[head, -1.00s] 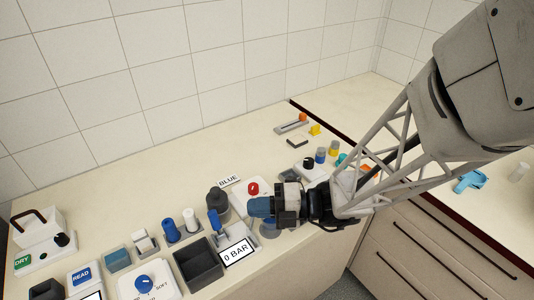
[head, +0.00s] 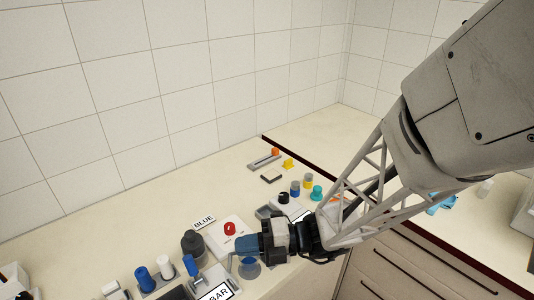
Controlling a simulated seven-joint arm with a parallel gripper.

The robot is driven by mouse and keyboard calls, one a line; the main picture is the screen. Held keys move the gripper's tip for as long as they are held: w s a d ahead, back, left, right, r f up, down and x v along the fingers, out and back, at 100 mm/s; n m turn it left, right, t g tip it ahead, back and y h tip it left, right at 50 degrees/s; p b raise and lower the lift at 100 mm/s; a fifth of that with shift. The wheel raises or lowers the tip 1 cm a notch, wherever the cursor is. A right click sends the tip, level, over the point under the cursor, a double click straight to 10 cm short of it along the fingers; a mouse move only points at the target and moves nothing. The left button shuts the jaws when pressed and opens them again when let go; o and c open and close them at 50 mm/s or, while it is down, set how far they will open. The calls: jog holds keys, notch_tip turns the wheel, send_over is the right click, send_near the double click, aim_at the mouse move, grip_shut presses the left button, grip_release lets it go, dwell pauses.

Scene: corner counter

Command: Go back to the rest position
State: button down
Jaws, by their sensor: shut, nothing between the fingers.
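My gripper (head: 240,249) is at the lower middle of the head view, at the end of my arm, which comes in from the upper right. Its blue tip points left, over the counter (head: 130,221), in front of the white box with a red knob (head: 230,229). The fingers are small in the picture; they look shut, with nothing seen between them. A round blue-grey thing (head: 250,267) shows just below the gripper; I cannot tell what it is.
Blue and white cylinders (head: 142,279) stand further left. Several small coloured jars (head: 317,193) are behind my arm's wrist. The back-left counter strip is clear.

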jog(key=s+d+r+n+t+h, duration=0.2)
jog(key=d+n+h, duration=0.3)
jog(key=d+n, duration=0.3)
jog(key=s+d+r+n+t+h, duration=0.2)
jog(key=d+r+n+h, duration=0.3)
jog(key=d+n, duration=0.4)
jog(key=s+d+r+n+t+h, duration=0.2)
jog(key=d+n+h, duration=0.5)
jog(key=n, duration=1)
jog(key=shift+s+d+r, duration=0.3)
jog(key=shift+d+r, duration=0.4)
jog(key=shift+d, duration=0.55)
